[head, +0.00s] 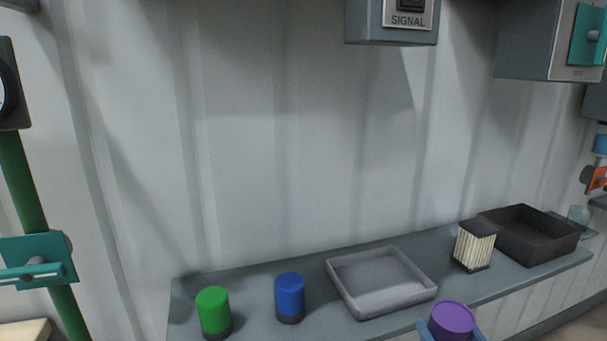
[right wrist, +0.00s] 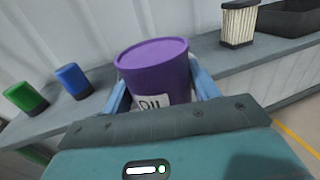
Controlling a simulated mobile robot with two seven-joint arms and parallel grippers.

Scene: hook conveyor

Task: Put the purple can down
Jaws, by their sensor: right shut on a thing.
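The purple can (head: 452,318) shows at the bottom right of the head view, with blue fingers on both sides of it. In the right wrist view the purple can (right wrist: 155,72) is upright with a white label, partly hidden below by my gripper. My right gripper (right wrist: 160,92) is shut on the can. In the head view my right gripper (head: 451,330) shows only by its fingertips, in front of the shelf (head: 255,322). Whether the can touches the shelf cannot be told. My left gripper is not in view.
On the shelf stand a green can (head: 213,312), a blue can (head: 289,297), a grey tray (head: 345,298) that looks empty, a ribbed filter block (head: 473,246) and a dark bin (head: 530,236). Bare shelf shows between the blue can and the tray. A wall rises behind.

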